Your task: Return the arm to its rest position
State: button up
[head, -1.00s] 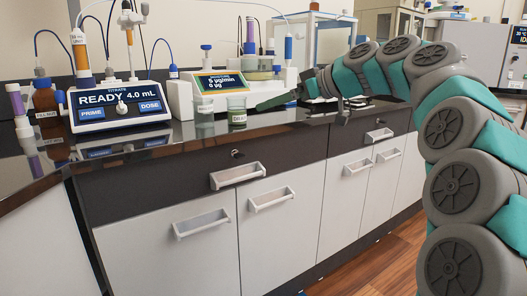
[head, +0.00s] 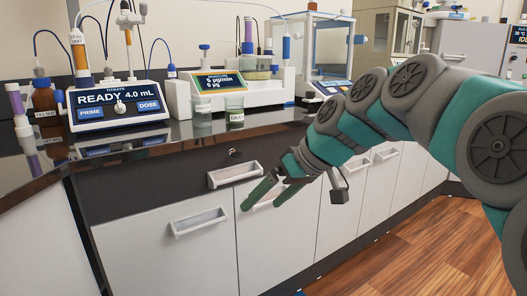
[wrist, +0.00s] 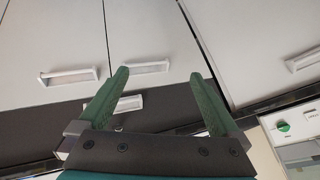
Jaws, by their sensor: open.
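My gripper (head: 272,195) is open and empty. In the head view it hangs in front of the cabinet doors, below the counter edge and near a drawer handle (head: 235,174). My arm reaches in from the right side of the head view, bent downward toward the gripper. In the wrist view the two green fingers of my gripper (wrist: 160,95) are spread apart with nothing between them, and cabinet handles show beyond them.
The dark counter (head: 170,135) holds a titrator (head: 118,105) reading READY 4.0 mL, a second instrument (head: 225,85), a beaker labelled DRAIN (head: 235,108) and a glass-walled balance (head: 325,50). Cabinets (head: 280,240) stand below. Wooden floor (head: 420,240) at the right is clear.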

jog(key=s+d+f+m+g+h, duration=0.1)
jog(key=s+d+f+m+h, duration=0.1)
jog(key=s+d+f, duration=0.2)
jog(key=s+d+f+m+g+h, duration=0.2)
jog(key=s+d+f, duration=0.3)
jog(key=s+f, duration=0.6)
jog(key=s+d+f+m+g+h, duration=0.2)
jog(key=s+d+f, duration=0.3)
jog(key=s, duration=1)
notch_tip(320, 180, down, 2)
jog(key=shift+f+m+h, duration=0.2)
jog(key=shift+m+h, duration=0.3)
jog(key=shift+m, duration=0.1)
